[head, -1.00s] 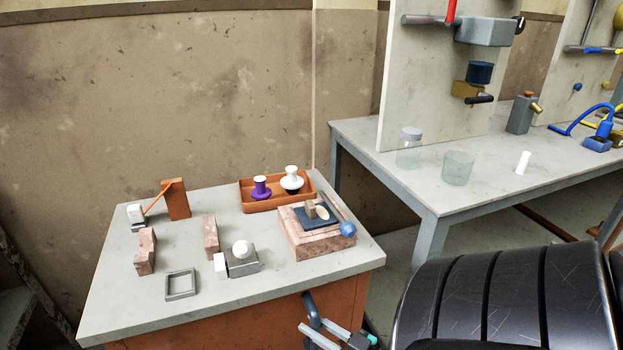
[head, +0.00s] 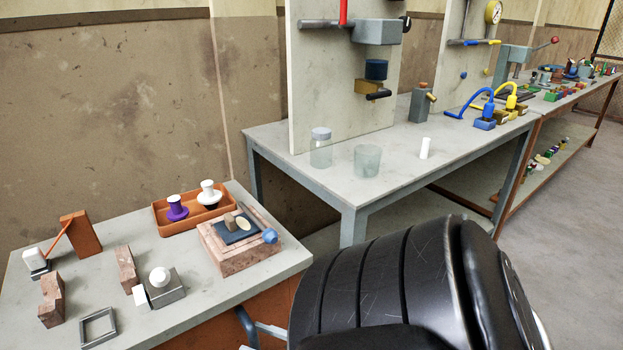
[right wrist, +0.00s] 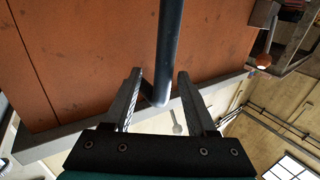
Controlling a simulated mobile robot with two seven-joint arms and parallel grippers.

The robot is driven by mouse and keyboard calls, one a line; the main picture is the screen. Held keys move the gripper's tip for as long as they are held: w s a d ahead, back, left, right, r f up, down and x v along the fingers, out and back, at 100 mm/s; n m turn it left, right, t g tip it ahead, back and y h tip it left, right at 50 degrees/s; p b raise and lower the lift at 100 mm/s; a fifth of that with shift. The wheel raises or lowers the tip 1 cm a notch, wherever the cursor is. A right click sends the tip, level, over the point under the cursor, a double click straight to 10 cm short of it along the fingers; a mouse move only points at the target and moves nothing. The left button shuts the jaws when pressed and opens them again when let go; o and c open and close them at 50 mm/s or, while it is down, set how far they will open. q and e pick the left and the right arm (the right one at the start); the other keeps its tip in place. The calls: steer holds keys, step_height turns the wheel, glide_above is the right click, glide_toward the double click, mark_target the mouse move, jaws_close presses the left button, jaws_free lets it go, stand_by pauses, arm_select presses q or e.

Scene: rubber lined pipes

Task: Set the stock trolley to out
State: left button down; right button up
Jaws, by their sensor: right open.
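The stock trolley appears to be the orange unit with a grey top (head: 220,287) at the lower left of the head view. Its orange panel (right wrist: 75,60) fills the upper left of the right wrist view. A dark round bar handle (right wrist: 170,45) stands off that panel, and its bend also shows in the head view (head: 242,320). My right gripper (right wrist: 159,76) is open, with the bar between its two fingers and a gap visible on each side. In the head view the gripper is mostly hidden behind a black ribbed shape. My left gripper is not in view.
On the trolley top are an orange tray (head: 160,221), pinkish blocks (head: 225,262) and a grey square frame (head: 85,340). A grey bench (head: 290,150) with glass jars stands to the right behind it. Open floor (head: 570,230) lies at the far right.

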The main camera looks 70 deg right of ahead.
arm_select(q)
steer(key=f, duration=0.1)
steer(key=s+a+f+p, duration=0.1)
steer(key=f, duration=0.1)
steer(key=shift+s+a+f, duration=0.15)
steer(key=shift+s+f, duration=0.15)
arm_select(e)
steer(key=s, duration=1.4)
steer(key=shift+s, duration=0.15)
